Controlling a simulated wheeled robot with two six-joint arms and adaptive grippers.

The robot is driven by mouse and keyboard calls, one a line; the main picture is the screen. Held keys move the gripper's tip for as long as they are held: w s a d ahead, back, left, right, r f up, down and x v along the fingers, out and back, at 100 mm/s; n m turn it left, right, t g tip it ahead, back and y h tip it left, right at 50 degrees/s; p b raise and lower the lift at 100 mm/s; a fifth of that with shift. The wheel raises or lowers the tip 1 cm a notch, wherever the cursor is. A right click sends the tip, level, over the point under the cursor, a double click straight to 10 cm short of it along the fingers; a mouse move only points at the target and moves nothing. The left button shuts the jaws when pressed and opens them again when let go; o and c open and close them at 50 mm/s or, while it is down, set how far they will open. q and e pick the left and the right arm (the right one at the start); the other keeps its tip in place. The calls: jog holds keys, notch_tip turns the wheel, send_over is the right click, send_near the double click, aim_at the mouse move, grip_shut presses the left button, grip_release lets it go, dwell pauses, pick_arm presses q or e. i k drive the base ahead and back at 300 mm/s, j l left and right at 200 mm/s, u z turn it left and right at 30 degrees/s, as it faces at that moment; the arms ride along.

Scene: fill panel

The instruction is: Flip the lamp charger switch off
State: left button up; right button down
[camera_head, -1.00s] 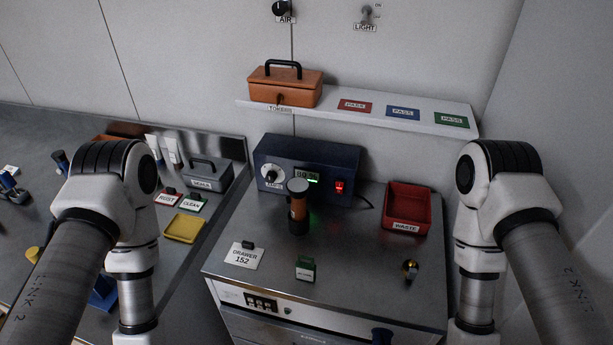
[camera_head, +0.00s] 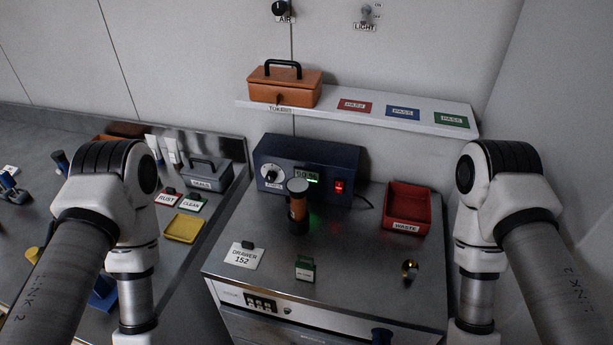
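The lamp charger is a dark blue box (camera_head: 322,162) at the back of the metal cabinet top. Its front has a dial (camera_head: 270,172), a small display with green digits (camera_head: 306,175) and a red lit rocker switch (camera_head: 339,187) at the right. An orange and black lamp (camera_head: 298,207) stands upright before the charger, hiding part of its front. My left and right arms come in from the two sides and point down. Both grippers are below the picture edge, out of view. Neither visible arm part touches the charger.
A red waste bin (camera_head: 407,208) stands right of the charger. A drawer card (camera_head: 244,255), a small green-topped card holder (camera_head: 305,268) and a brass knob (camera_head: 410,270) sit toward the front. A shelf (camera_head: 300,109) above holds an orange toolbox (camera_head: 285,84) and colored cards.

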aim_at(339, 185)
jog(key=k+j+z, duration=0.2)
jog(key=j, duration=0.2)
jog(key=j+z, duration=0.2)
jog(key=j, duration=0.2)
jog(key=k+j+z, duration=0.2)
jog(key=j, duration=0.2)
jog(key=j+z, duration=0.2)
jog(key=j, duration=0.15)
jog(key=k+j+z, duration=0.2)
jog(key=k+j, duration=0.05)
jog(key=j, duration=0.05)
